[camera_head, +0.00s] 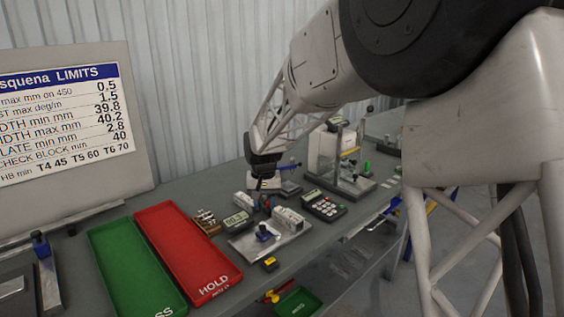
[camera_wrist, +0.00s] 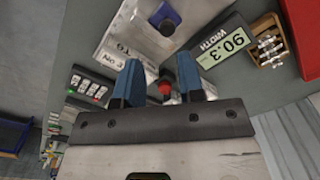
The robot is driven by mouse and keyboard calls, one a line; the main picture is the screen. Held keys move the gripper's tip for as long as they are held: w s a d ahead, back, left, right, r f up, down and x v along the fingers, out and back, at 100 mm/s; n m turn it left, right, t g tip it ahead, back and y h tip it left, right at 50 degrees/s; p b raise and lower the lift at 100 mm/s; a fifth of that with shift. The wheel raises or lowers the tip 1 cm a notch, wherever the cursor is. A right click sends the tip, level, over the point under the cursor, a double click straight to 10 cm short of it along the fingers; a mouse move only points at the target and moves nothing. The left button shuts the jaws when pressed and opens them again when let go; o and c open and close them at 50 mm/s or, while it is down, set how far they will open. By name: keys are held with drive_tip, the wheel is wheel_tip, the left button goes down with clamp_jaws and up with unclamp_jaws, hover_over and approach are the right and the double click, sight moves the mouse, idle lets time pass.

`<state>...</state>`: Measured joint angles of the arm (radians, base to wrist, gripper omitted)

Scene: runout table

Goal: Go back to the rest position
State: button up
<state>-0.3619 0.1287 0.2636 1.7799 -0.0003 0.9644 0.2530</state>
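My gripper (camera_head: 265,182) hangs over the middle of the grey bench in the head view, at the end of my extended arm. In the wrist view, the two blue fingers of my gripper (camera_wrist: 161,82) stand apart, with nothing visibly held. A red-topped item (camera_wrist: 165,88) shows in the gap between them, seemingly below the fingers. A metal plate with a blue knob (camera_head: 263,233) lies in front of my gripper; the knob also shows in the wrist view (camera_wrist: 166,18). The rest position is not marked in either view.
A width display (camera_head: 238,221), a small wooden rack (camera_head: 207,222) and a keypad device (camera_head: 324,206) stand close around my gripper. A red HOLD tray (camera_head: 188,254) and a green tray (camera_head: 132,268) lie at left. A white test stand (camera_head: 330,152) stands behind right. Space above the trays is free.

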drive_tip(key=s+d+r+t, duration=0.1)
drive_tip(key=s+d+r, duration=0.4)
drive_tip(key=s+d, duration=0.45)
drive_tip(key=s+d+r, duration=0.5)
drive_tip(key=s+d, duration=0.3)
drive_tip(key=s, duration=0.2)
drive_tip(key=s+d+f, duration=0.1)
drive_tip(key=s+d, duration=0.4)
drive_tip(key=s, duration=0.6)
drive_tip(key=s+d+f+m+t, duration=0.1)
drive_tip(key=s+d, duration=0.3)
drive_tip(key=s, duration=0.7)
drive_tip(key=shift+d+f+t, duration=0.2)
drive_tip(key=shift+d+t, duration=0.1)
drive_tip(key=shift+d, duration=0.1)
